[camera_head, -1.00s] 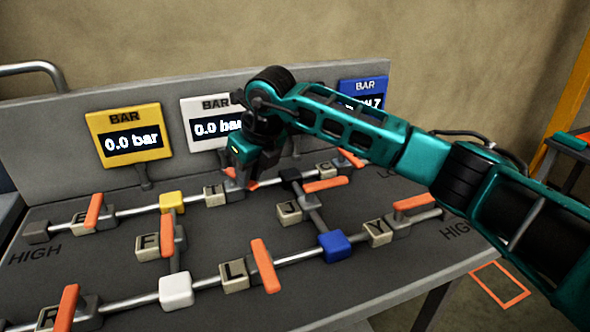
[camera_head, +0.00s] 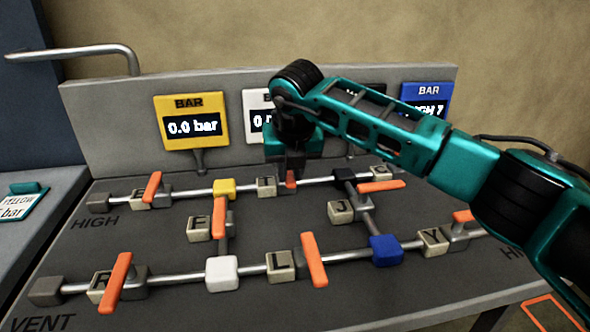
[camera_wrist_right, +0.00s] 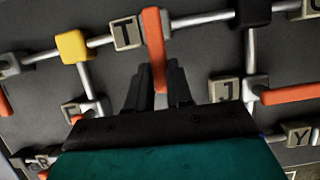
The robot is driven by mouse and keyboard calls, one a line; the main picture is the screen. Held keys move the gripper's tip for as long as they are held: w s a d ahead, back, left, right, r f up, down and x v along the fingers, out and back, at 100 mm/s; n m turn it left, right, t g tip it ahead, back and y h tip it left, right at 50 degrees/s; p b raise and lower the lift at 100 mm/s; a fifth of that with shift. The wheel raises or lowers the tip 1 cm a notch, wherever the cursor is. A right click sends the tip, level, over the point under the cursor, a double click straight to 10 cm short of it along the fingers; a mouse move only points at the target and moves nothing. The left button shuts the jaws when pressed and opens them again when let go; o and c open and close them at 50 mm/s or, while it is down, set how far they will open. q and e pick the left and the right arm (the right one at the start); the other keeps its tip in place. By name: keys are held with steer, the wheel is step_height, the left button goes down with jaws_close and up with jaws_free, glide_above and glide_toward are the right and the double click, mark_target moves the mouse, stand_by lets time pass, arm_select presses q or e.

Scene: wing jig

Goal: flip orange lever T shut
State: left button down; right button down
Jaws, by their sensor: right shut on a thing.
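The orange lever T (camera_wrist_right: 154,40) stands crosswise to its pipe, just right of the block marked T (camera_wrist_right: 125,34) in the right wrist view. In the head view only a small piece of the lever (camera_head: 291,178) shows under my right gripper (camera_head: 290,168), beside the T block (camera_head: 266,187). My right gripper (camera_wrist_right: 158,88) is shut on the lever's near end, with one dark finger on each side. The fingers hide part of the lever. My left gripper is not in view.
Close by are the yellow block (camera_head: 225,187), the black block (camera_head: 344,175), the J block (camera_head: 341,211) and the orange lever right of it (camera_head: 381,186). Lever F (camera_head: 219,216) and lever L (camera_head: 314,260) lie nearer. Gauges, including the yellow one (camera_head: 190,122), stand behind.

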steer(key=c, duration=1)
jaws_free()
steer(key=shift+r, duration=0.1)
steer(key=v, duration=1.2)
steer(key=shift+s+r, duration=0.15)
steer(key=shift+r, duration=0.2)
steer(key=shift+s+f, duration=0.1)
